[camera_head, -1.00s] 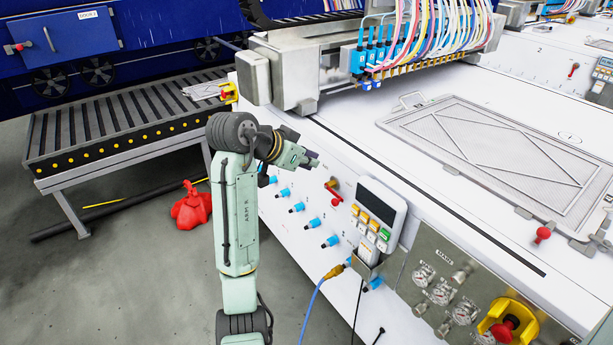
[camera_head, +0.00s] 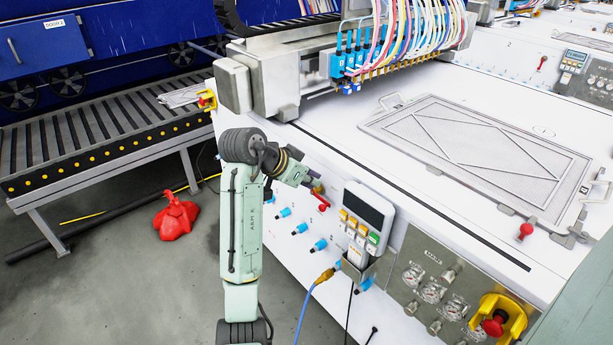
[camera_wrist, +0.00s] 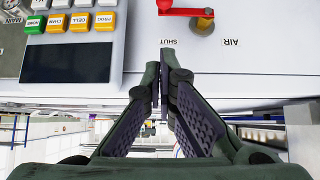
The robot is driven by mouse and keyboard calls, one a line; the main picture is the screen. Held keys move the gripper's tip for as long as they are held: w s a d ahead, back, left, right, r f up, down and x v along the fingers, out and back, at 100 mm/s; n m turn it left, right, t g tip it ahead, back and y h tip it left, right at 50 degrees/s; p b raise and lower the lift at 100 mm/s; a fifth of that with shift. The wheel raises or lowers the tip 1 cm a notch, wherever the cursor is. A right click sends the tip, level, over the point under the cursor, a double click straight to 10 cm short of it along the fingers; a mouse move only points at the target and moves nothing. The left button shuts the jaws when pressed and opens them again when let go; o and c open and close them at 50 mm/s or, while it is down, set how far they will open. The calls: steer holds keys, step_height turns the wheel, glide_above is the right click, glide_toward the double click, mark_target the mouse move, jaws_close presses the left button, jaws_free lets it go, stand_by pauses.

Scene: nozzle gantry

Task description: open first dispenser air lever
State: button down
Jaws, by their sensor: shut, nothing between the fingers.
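The red air lever (camera_wrist: 185,11) shows at the top of the wrist view, its handle reaching left from a brass valve body (camera_wrist: 203,26) on the white panel. The upside-down labels SHUT (camera_wrist: 168,41) and AIR (camera_wrist: 231,42) are beside it. My gripper (camera_wrist: 164,58) is shut and empty, its fingertips below the lever in that view, with a visible gap. In the head view, my gripper (camera_head: 314,184) is just above the red lever (camera_head: 322,207) on the machine's front and partly covers it.
A keypad pendant (camera_head: 364,217) hangs close to the right of the lever. Blue fittings (camera_head: 302,228) line the panel. A gauge panel (camera_head: 430,285) with a yellow-guarded red knob (camera_head: 495,322) is farther right. A red bag-like thing (camera_head: 176,216) lies on the floor.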

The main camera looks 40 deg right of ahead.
steer(key=p+x, duration=0.1)
steer(key=x, duration=0.4)
steer(key=shift+d+f, duration=0.15)
steer(key=shift+d, duration=0.1)
steer(key=shift+w+a+f+p, duration=0.15)
steer(key=shift+f+p, duration=0.6)
steer(key=shift+f, duration=1.25)
steer(key=shift+f, duration=0.1)
